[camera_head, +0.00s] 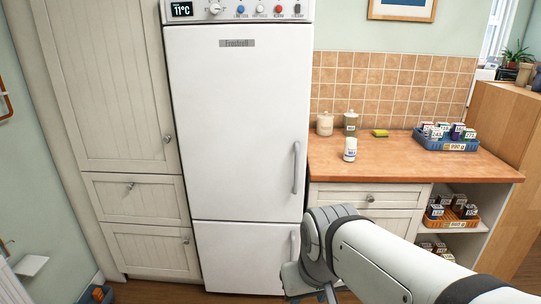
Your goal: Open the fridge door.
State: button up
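The white fridge (235,120) stands in the middle of the view, with a control panel on top. Its tall upper door is shut, and a vertical handle (296,167) runs along the door's right side. A smaller lower door (235,257) is shut too, with its own handle (294,246) partly hidden by my arm. My arm reaches in from the lower right. My gripper (325,295) is at the bottom edge, low in front of the fridge's right side and below the upper handle. Its fingers are mostly cut off or hidden.
A wooden counter (400,162) right of the fridge holds a white bottle (350,149), jars, a yellow sponge (380,133) and a blue crate (447,143). An orange tray (453,218) sits on the shelf below. Cream cabinets (110,90) stand left of the fridge.

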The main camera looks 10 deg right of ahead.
aim_at(241, 94)
jog(key=i, duration=0.9)
jog(key=u, duration=0.05)
